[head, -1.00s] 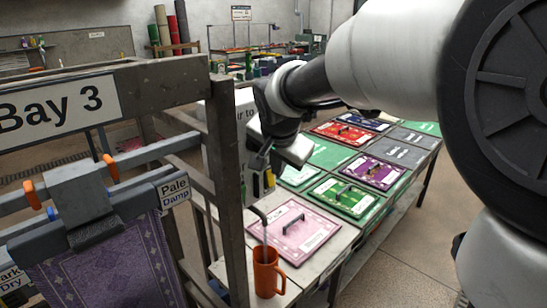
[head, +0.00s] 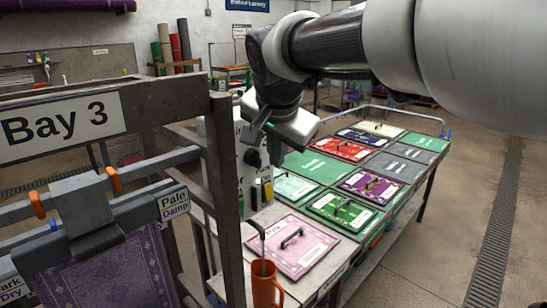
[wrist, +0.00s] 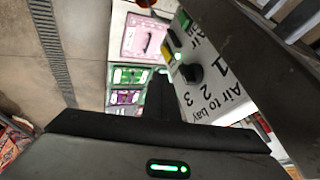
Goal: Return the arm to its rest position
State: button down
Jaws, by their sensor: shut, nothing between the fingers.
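My arm reaches in from the upper right of the head view, bent, with its wrist above the left end of the long table. My gripper (head: 256,132) hangs in the air beside the white control box (head: 226,165), with nothing in it. In the wrist view my gripper (wrist: 160,88) shows as dark shut fingers, close to the box with the "Air to bay" lettering (wrist: 212,85). Whether the fingers touch the box cannot be told.
The Bay 3 frame (head: 222,215) with a hanging purple rug (head: 110,270) stands at left. An orange mug (head: 265,285) holding a tool and a pink panel (head: 285,260) sit on the near table. Open floor (head: 440,250) lies to the right.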

jog(key=s+d+f+n+p, duration=0.1)
jog(key=s+d+f+n, duration=0.1)
jog(key=s+d, duration=0.2)
jog(key=s+d+f+n+g+p, duration=0.1)
jog(key=s+d+f+n, duration=0.1)
jog(key=s, duration=0.9)
jog(key=s+d+f+n+p, duration=0.1)
jog(key=s+d+f+n, duration=0.2)
jog(key=s+d, duration=0.4)
jog(key=shift+s+f, duration=0.15)
jog(key=shift+s, duration=0.3)
